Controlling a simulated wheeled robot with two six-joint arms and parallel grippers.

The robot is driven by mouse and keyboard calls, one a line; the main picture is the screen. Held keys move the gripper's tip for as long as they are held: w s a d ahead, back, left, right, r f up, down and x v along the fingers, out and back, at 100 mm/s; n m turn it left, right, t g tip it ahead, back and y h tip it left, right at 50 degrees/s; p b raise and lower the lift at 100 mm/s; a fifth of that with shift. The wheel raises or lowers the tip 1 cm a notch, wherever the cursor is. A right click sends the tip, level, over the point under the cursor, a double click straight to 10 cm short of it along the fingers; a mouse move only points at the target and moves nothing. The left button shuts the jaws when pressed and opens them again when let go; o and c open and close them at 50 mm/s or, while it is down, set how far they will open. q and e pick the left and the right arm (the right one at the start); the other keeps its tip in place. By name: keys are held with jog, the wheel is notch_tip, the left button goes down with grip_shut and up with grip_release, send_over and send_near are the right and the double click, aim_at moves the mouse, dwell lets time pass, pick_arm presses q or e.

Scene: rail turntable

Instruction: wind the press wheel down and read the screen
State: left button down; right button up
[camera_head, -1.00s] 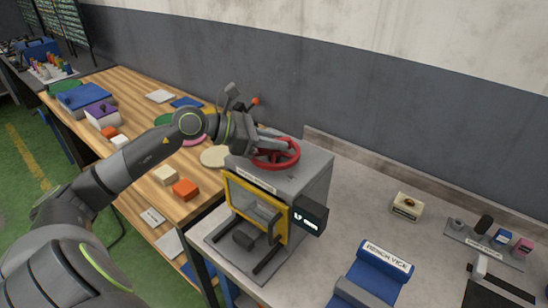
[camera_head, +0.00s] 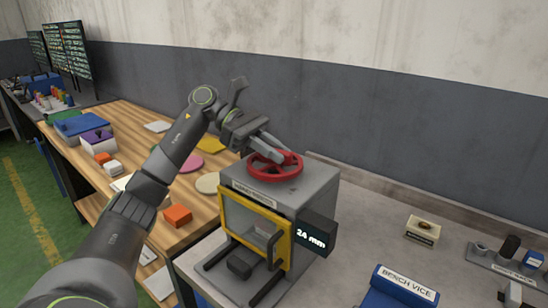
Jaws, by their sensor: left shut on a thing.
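The red press wheel (camera_head: 262,170) lies flat on top of the grey press (camera_head: 314,197). My left gripper (camera_head: 288,158) reaches down to the wheel from the upper left and is shut on its rim at the back right. The small dark screen (camera_head: 312,239) on the right of the press front shows "24 mm". A yellow-framed window (camera_head: 226,212) is at the front of the press. My right gripper is not in view.
A blue bench vice (camera_head: 397,290) stands at the front right of the grey bench. A small cream box (camera_head: 421,231) sits behind it. A wooden table (camera_head: 135,150) with coloured blocks and discs is on the left. The bench is clear between press and box.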

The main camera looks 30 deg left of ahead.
pick_arm(q)
jog(key=shift+f+m+g, duration=0.1)
jog(key=shift+m+g, duration=0.4)
jog(key=shift+g, duration=0.1)
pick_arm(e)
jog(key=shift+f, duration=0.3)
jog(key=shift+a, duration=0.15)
pick_arm(q)
jog(key=c, duration=1.4)
grip_release()
jog(key=shift+d, duration=0.15)
jog(key=shift+o, duration=0.2)
